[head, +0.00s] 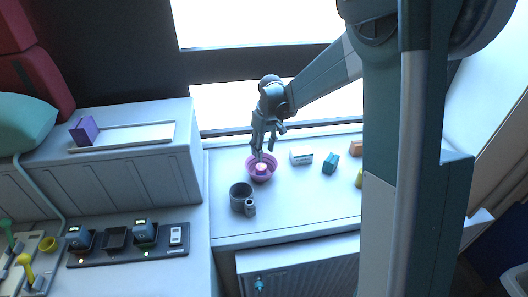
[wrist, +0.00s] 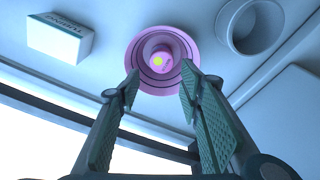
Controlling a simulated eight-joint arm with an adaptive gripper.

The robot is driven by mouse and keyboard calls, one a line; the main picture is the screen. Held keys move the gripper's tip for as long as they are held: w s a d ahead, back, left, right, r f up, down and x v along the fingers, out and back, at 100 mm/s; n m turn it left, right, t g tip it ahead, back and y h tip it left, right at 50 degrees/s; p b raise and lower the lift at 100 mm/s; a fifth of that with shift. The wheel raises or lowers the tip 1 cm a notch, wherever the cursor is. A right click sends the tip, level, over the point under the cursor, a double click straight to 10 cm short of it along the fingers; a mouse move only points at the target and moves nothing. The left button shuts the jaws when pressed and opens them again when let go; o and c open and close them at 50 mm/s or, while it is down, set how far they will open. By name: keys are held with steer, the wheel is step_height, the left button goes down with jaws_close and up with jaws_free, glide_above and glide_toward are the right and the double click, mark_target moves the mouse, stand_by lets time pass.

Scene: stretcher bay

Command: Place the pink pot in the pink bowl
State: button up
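The pink bowl (head: 249,174) stands on the white counter; it also shows in the wrist view (wrist: 136,72). The small pink pot (head: 261,169) sits inside the bowl. In the wrist view the pot (wrist: 165,49) appears near the bowl's middle, with a yellow spot on it. My gripper (head: 264,152) is over the bowl, fingers pointing down. In the wrist view my gripper (wrist: 160,72) is open, its two fingers apart with nothing between them. The fingertips overlap the bowl's near edge in that view; I cannot tell whether they touch it.
A grey mug (head: 240,198) stands in front of the bowl; it also shows in the wrist view (wrist: 230,22). A white box (head: 301,157), a teal block (head: 331,163) and an orange block (head: 355,148) lie to the right.

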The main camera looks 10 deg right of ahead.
steer(key=shift+s+r, duration=0.1)
stand_by(0.5)
steer(key=s+d+r+m+t, duration=0.1)
steer(key=s+d+r, duration=0.1)
steer(key=s+r, duration=0.65)
steer(key=s+d+r+m+t, duration=0.2)
steer(key=s+r, duration=0.5)
steer(key=s, duration=0.3)
steer(key=s+d+m+t, duration=0.2)
steer(key=s+d+t, duration=0.1)
steer(key=s, duration=1.7)
steer(key=shift+s+d+r+m+h, duration=0.15)
steer(key=shift+r+m+h, duration=0.15)
steer(key=shift+r+m, duration=0.15)
